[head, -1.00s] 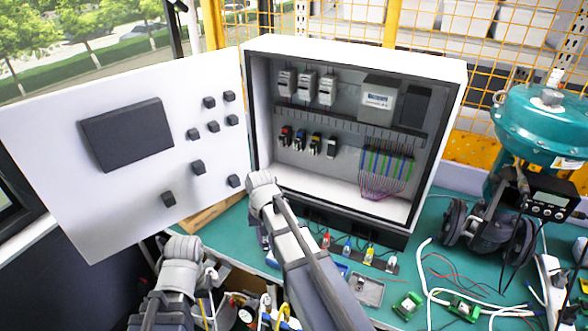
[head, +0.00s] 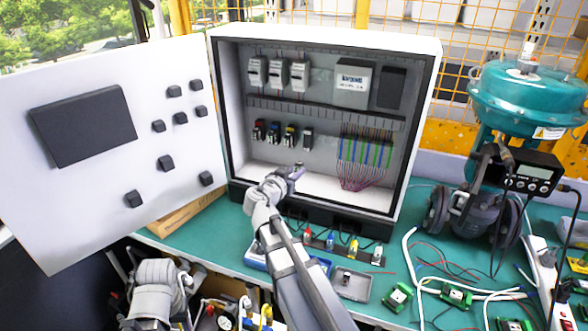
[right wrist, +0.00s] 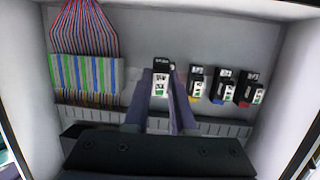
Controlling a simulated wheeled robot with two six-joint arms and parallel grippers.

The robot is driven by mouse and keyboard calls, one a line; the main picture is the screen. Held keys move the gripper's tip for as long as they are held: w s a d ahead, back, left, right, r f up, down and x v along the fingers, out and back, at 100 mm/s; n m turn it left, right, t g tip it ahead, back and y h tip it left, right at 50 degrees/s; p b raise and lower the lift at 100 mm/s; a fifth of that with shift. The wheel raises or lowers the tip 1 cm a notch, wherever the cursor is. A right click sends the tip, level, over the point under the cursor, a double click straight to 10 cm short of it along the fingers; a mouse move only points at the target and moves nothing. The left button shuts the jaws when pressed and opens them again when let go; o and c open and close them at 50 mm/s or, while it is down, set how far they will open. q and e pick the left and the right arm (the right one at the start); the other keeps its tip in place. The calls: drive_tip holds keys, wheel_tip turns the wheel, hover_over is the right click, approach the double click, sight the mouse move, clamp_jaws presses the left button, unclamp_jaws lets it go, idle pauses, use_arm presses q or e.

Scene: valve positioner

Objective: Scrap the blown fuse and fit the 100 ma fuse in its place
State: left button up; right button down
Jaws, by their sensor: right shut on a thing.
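A row of fuse modules sits low in the open cabinet: red (head: 259,131), blue (head: 273,132), yellow (head: 290,136) and a dark, white-labelled one (head: 308,138) at the right end. My right gripper (right wrist: 161,72) is shut on this plain module (right wrist: 161,84), which shows between the fingertips in the right wrist view. It is in line with the row; I cannot tell whether it is still seated. Spare fuses stand on the bench below: red (head: 307,234), blue (head: 330,239), yellow (head: 353,248), pale (head: 377,255).
A grey tray (head: 362,292) and a blue bin (head: 254,256) lie on the green bench. Coloured terminal wires (head: 365,152) hang right of the row. The cabinet door (head: 100,185) stands open left. Green boards and loose cables cover the bench's right side.

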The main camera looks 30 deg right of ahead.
sight(307, 141)
drive_tip(key=shift+w+d+r+n+t+h+b, duration=0.15)
drive_tip(key=shift+w+r+t+h+b, duration=0.1)
drive_tip(key=shift+r+t, duration=0.25)
drive_tip(key=shift+w+r+n+t+h+b, duration=0.15)
drive_tip(key=shift+w+r+t+h+b, duration=0.1)
drive_tip(key=shift+r+t, duration=0.2)
drive_tip(key=shift+w+r+n+t, duration=0.2)
drive_tip(key=shift+r+n+t, duration=0.1)
drive_tip(key=shift+r+t, duration=0.3)
drive_tip(key=shift+w, duration=0.1)
drive_tip(key=shift+x, duration=3.75)
drive_tip(key=shift+w+d, duration=0.35)
drive_tip(key=shift+d, duration=0.2)
drive_tip(key=c, duration=0.7)
unclamp_jaws()
drive_tip(key=shift+o, duration=0.5)
drive_tip(key=shift+o, duration=1.2)
drive_tip(key=shift+s+a, duration=0.1)
